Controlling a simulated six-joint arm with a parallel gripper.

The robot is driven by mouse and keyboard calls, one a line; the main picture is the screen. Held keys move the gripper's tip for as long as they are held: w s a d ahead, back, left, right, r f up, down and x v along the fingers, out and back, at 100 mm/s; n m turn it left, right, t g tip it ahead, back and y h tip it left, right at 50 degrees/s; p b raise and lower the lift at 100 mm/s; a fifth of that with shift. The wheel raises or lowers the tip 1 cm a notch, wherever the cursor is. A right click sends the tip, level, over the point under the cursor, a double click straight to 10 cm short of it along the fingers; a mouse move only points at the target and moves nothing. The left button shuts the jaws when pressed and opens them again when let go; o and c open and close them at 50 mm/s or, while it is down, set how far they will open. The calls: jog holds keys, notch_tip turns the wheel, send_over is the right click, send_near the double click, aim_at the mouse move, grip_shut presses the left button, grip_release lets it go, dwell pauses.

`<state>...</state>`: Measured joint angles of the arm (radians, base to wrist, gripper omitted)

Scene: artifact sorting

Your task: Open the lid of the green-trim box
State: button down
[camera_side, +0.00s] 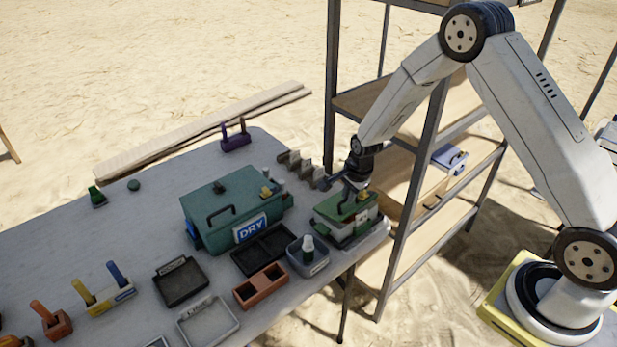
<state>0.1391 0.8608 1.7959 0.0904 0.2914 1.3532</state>
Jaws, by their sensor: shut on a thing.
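The green-trim box (358,227) is a small pale box with a green top, at the right end of the table. Its green lid (333,207) looks down on the box, though my gripper hides part of it. My gripper (351,193) points down at the lid's back right part and is shut on it, seemingly at the lid's handle. The fingertips are small and dark here, so the exact grip is hard to see.
A large teal box marked DRY (215,208) stands left of the green-trim box. A grey bin with a bottle (309,262), a black tray (262,250) and an orange holder (261,287) stand close in front. A metal shelf (404,215) rises just right of the table.

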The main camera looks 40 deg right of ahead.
jog(key=c, duration=0.7)
grip_release()
jog(key=shift+r, duration=0.1)
jog(key=shift+s+r, duration=0.25)
jog(key=shift+r, duration=1)
jog(key=shift+s+r, duration=0.25)
jog(key=shift+r, duration=0.95)
jog(key=shift+s+r, duration=0.25)
jog(key=shift+r, duration=1)
jog(key=shift+r, duration=0.1)
